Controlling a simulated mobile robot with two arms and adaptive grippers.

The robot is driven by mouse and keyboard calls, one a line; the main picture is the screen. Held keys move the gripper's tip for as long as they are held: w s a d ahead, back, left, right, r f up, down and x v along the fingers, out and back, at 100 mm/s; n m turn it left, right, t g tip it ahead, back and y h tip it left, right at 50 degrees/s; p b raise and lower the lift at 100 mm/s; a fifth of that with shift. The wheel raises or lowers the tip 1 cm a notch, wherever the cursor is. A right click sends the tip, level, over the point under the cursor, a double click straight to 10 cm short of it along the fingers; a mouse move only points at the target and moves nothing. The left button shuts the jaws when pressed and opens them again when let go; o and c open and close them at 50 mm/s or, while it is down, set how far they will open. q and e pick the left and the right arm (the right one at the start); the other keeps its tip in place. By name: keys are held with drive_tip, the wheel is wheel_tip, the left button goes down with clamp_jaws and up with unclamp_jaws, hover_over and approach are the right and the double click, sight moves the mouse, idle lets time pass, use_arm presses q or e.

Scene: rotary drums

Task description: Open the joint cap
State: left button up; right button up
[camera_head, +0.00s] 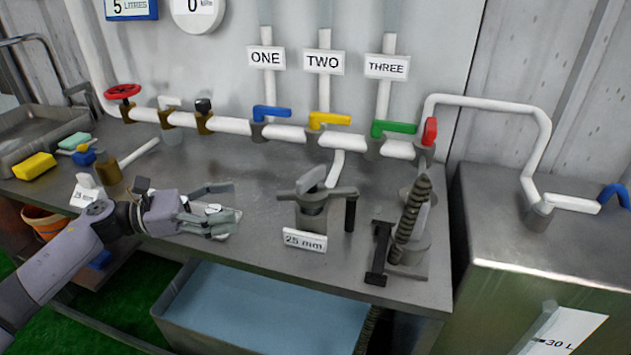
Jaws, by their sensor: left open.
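A grey fitting (313,212) with a side handle and an upright grey tab on top stands on the metal workbench (260,175), behind a "25 mm" label (304,240). It looks like the joint with its cap, but I cannot tell for certain. My left gripper (230,203) is open over the bench, left of the fitting and apart from it. Its fingers point right towards the fitting. A small pale object (213,209) shows between or behind the fingers, partly hidden. My right gripper is not in view.
A dark ribbed upright part (410,220) on a base stands right of the fitting. White pipes with blue (271,112), yellow (329,120) and green (393,128) levers run behind. A sponge (35,166) lies left. A water trough (265,310) is below the front edge.

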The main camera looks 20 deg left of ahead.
use_arm(q)
drive_tip(key=p, duration=0.2)
approach(294, 193)
drive_tip(key=x, duration=0.3)
drive_tip(key=p+x, duration=0.3)
drive_tip(key=x, duration=0.6)
drive_tip(key=shift+d, duration=0.1)
drive_tip(key=shift+w+d+f, duration=0.1)
drive_tip(key=shift+w+d, duration=0.2)
drive_tip(key=shift+d, duration=0.2)
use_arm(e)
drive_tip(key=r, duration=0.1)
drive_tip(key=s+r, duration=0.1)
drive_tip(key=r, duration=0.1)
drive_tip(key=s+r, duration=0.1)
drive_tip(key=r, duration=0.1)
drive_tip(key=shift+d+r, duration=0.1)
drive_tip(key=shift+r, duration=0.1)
use_arm(q)
drive_tip(key=shift+c, duration=0.3)
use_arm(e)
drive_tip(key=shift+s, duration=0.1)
use_arm(q)
drive_tip(key=c, duration=1.6)
drive_tip(key=shift+d, duration=0.1)
drive_tip(key=shift+c, duration=0.2)
